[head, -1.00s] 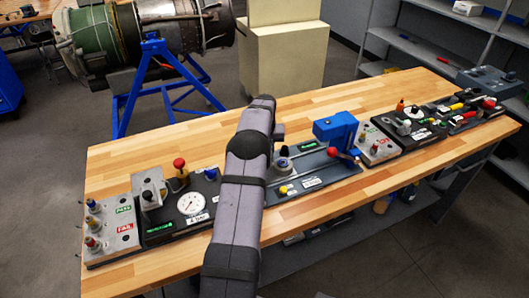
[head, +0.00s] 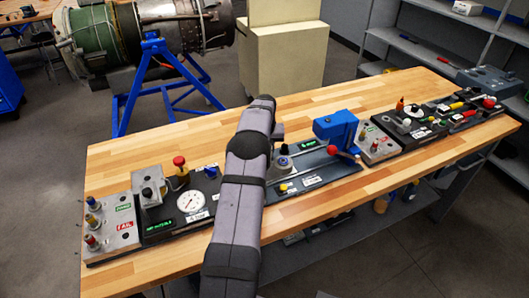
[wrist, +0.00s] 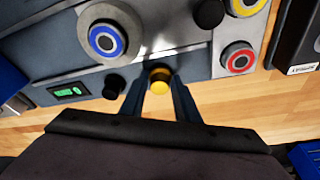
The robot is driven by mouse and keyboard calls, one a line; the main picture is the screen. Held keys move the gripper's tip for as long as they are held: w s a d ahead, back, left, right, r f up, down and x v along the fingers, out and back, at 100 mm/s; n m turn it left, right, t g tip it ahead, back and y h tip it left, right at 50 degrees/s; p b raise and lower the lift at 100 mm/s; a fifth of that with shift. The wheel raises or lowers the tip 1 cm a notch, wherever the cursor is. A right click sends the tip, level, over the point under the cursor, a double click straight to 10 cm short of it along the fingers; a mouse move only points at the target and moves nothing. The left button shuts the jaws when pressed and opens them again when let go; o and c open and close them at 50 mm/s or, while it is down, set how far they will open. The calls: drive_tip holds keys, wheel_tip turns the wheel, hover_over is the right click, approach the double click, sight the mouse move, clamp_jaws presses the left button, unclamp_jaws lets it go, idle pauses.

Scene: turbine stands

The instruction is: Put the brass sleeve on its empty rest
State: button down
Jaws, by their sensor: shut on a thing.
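My gripper (wrist: 159,88) shows in the wrist view, its two dark fingers shut on a small round yellow-gold piece, which I take as the brass sleeve (wrist: 160,82). Only its end shows; the fingers hide its sides. It is at the edge of the grey middle station (wrist: 185,62). I cannot tell whether it touches the station or which rest is empty. In the head view my arm hides the sleeve and the fingertips.
In the wrist view, a blue-ringed part (wrist: 102,38), a red-ringed part (wrist: 237,59), a black knob (wrist: 113,87) and a green display (wrist: 68,92) surround the gripper. A blue press (head: 336,127) stands to the right. Bare wood lies behind the stations.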

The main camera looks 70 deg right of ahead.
drive_tip(key=shift+s+a+f, duration=0.1)
drive_tip(key=shift+a+f, duration=0.2)
drive_tip(key=shift+f, duration=0.25)
drive_tip(key=c, duration=1.3)
unclamp_jaws()
drive_tip(key=shift+o, duration=1)
drive_tip(key=shift+r, duration=0.2)
drive_tip(key=shift+w+r+p, duration=0.2)
drive_tip(key=shift+r+p, duration=0.3)
drive_tip(key=shift+r, duration=0.05)
drive_tip(key=shift+p+v, duration=0.35)
drive_tip(key=shift+v, duration=0.45)
drive_tip(key=shift+p+v, duration=1)
drive_tip(key=shift+v, duration=1.1)
